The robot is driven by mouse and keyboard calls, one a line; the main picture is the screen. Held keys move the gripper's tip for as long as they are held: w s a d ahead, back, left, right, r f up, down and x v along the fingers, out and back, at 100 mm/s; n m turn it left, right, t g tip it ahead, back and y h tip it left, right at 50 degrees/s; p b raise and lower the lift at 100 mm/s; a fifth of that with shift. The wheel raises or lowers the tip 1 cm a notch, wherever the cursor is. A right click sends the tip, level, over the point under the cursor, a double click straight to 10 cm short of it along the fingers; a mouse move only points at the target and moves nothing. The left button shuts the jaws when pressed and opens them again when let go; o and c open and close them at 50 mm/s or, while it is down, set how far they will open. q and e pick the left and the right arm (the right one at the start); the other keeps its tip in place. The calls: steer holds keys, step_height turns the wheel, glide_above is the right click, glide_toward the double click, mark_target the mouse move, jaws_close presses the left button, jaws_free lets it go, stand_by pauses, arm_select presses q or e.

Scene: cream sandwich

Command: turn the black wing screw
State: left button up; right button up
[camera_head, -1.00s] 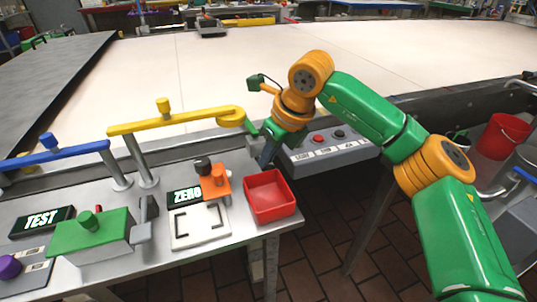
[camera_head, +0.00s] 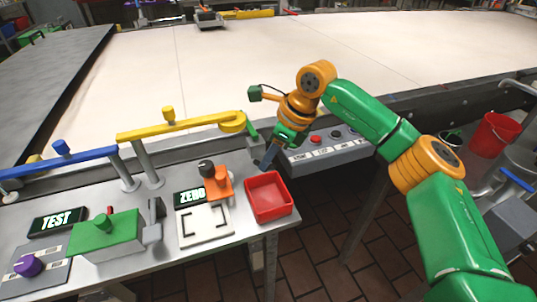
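No wing shape is clear enough to name the black wing screw for certain. A small dark knob (camera_head: 205,167) stands beside an orange block (camera_head: 217,183) behind the white pad, and it is the nearest match. My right gripper (camera_head: 266,160) hangs from its green and orange arm, fingers pointing down behind the red tray, to the right of the orange block and apart from it. Its dark fingers are small and seen edge-on, so I cannot tell whether they are open or shut. My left gripper is not in view.
The red tray (camera_head: 268,212) sits at the bench's right corner. A yellow bar (camera_head: 175,128) and a blue bar (camera_head: 75,155) stand over the back edge. A green box (camera_head: 105,237) and a purple knob (camera_head: 27,265) are at left.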

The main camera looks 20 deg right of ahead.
steer(key=shift+o, duration=0.5)
steer(key=shift+r, duration=0.1)
steer(key=v, duration=0.7)
